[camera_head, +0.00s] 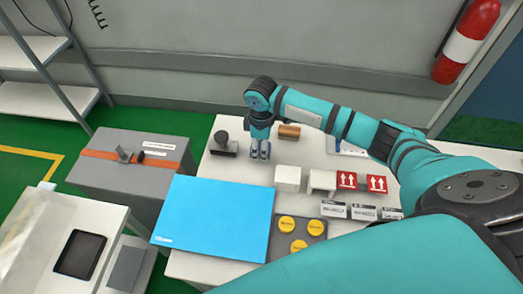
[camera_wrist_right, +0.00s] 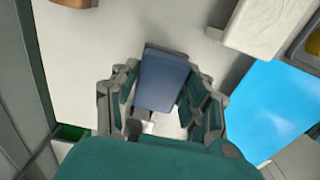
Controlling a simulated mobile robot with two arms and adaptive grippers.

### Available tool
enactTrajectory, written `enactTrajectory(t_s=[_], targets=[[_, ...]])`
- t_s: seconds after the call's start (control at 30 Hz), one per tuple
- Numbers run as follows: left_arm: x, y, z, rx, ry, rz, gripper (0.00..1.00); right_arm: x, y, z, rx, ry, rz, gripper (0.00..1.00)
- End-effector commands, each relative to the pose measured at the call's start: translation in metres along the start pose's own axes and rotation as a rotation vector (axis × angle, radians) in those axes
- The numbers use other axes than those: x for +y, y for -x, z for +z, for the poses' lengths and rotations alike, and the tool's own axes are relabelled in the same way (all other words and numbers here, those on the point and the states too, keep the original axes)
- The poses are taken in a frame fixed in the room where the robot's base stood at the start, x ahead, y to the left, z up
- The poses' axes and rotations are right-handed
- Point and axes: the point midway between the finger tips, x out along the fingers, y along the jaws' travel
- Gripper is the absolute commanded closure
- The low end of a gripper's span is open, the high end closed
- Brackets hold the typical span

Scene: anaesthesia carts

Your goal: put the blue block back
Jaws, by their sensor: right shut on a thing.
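The blue block (camera_wrist_right: 163,80) shows dark blue between the fingers of my right gripper (camera_wrist_right: 163,105) in the right wrist view. The fingers are shut on its two sides. In the head view my right gripper (camera_head: 261,153) points down over the back part of the white cart top (camera_head: 200,267). The block cannot be made out there. I cannot tell whether the block touches the surface. My left gripper is not in view.
A dark stamp-like object (camera_head: 222,146) stands left of my right gripper and a brown block (camera_head: 289,131) right of it. White blocks (camera_head: 287,179), red-labelled boxes (camera_head: 347,181), a blue sheet (camera_head: 218,215) and a grey tray with yellow discs (camera_head: 313,246) lie nearer.

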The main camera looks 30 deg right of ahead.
Motion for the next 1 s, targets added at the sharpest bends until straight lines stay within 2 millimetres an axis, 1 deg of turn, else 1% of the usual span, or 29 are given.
enactTrajectory(t_s=[0.03, 0.13, 0.3, 0.4, 0.77, 0.8, 0.93, 1.0], targets=[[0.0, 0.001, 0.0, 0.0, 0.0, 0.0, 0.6, 0.004, 0.0, -0.001, 0.0, 0.0, 0.0, 0.85], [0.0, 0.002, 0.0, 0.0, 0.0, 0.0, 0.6, 0.006, -0.004, -0.001, 0.0, 0.0, -0.002, 0.85], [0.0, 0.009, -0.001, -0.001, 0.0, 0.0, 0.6, 0.005, -0.027, -0.001, -0.002, 0.0, -0.003, 0.85], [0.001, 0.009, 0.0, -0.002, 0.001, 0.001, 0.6, 0.006, -0.035, -0.001, 0.0, 0.0, -0.001, 0.85], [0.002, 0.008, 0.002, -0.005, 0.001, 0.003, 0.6, 0.006, -0.039, -0.001, 0.0, 0.001, 0.0, 0.85], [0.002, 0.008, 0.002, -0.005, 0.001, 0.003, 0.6, 0.006, -0.038, -0.001, 0.0, 0.001, 0.0, 0.5], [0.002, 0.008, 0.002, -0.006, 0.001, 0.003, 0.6, 0.006, -0.038, -0.001, 0.0, 0.001, 0.0, 0.33], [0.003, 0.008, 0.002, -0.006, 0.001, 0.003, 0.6, 0.006, -0.038, -0.001, 0.0, 0.001, 0.0, 0.32]])
